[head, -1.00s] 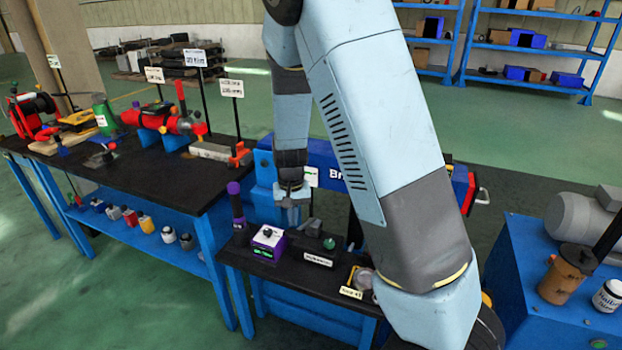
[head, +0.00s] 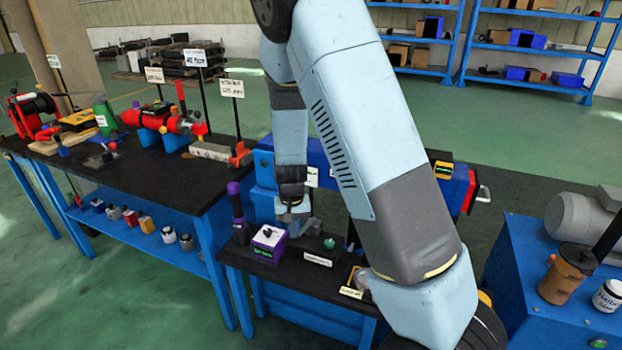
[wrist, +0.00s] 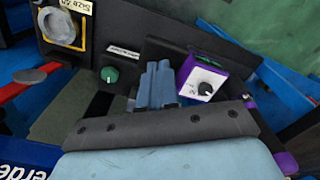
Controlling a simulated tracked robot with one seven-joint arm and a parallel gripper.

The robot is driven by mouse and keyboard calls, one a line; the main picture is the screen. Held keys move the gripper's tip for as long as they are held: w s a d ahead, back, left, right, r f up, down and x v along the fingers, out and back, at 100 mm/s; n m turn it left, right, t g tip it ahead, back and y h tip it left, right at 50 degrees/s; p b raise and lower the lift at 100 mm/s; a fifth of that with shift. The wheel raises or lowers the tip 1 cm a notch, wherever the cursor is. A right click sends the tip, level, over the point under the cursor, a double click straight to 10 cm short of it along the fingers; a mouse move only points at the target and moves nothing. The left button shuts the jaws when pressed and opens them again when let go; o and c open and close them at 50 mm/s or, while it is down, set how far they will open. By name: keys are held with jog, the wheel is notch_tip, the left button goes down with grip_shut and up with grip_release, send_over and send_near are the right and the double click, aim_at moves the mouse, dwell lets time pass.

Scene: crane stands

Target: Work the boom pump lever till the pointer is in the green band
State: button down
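My gripper (head: 294,213) hangs pointing down over the small black bench, behind the purple-and-white dial box (head: 268,238). In the wrist view my gripper's fingers (wrist: 158,82) look close together, between the dial box (wrist: 203,82) and a green knob (wrist: 109,74); nothing shows clearly between them. An upright dark handle with a purple top (head: 235,200) stands left of the dial box, apart from the gripper. I cannot tell for certain which part is the boom pump lever. A round gauge in a yellow frame (wrist: 62,28) shows at top left; its pointer and green band are not readable.
The small bench (head: 240,262) also carries a black box with the green knob (head: 329,243). A blue machine (head: 330,157) stands behind it, with a red end and grey handle at right. A longer table (head: 180,180) with red equipment stands left. My forearm hides part of the bench.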

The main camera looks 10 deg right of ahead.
jog(key=shift+f, duration=2.3)
jog(key=shift+r, duration=4.8)
jog(key=shift+f, duration=0.15)
dwell(0.8)
